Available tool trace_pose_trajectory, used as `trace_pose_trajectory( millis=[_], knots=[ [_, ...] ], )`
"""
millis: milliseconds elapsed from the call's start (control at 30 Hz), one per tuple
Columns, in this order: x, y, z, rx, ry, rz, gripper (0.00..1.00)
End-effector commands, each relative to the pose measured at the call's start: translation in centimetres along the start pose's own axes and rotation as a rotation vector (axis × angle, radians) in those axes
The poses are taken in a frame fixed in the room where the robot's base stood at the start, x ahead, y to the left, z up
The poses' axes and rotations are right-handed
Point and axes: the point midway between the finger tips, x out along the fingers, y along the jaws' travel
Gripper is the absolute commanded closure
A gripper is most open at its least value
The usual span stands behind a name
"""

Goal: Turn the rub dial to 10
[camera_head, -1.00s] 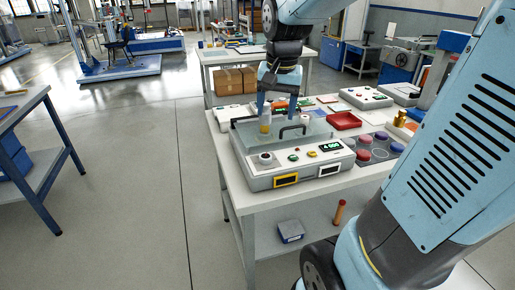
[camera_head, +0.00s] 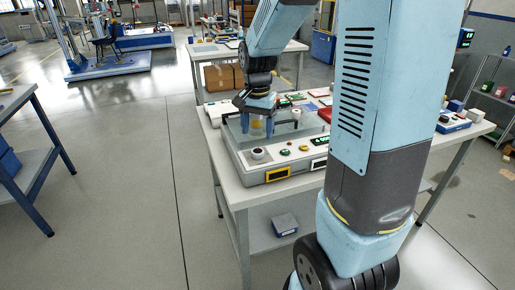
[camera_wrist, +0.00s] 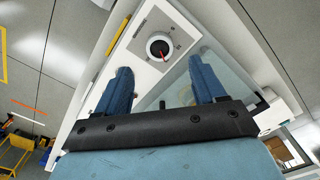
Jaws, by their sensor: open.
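In the wrist view the dial (camera_wrist: 156,44) has a dark ring, a red pointer line and a grey plate with marks too small to read. My gripper (camera_head: 257,124) is open and empty, behind and above the dial in the head view. In the wrist view my gripper's (camera_wrist: 160,68) blue fingers stand apart, and the dial shows beyond their tips, between them.
A clear cover with dark handles lies behind the panel. Green (camera_head: 285,152) and yellow (camera_head: 303,148) buttons sit right of the dial. A yellow-framed label (camera_head: 278,174) is on the front face. A white cylinder (camera_head: 296,114) stands behind.

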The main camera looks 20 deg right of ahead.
Motion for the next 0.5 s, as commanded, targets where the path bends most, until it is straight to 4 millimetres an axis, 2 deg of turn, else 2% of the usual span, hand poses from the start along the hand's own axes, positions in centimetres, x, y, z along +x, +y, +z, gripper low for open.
trace_pose_trajectory(
  millis=[200, 500],
  knots=[
    [3.9, 0.1, 0.1, 0.000, -0.004, 0.003, 0.31],
    [7.0, 0.1, 0.0, 0.000, -0.001, 0.001, 0.31]
  ],
)
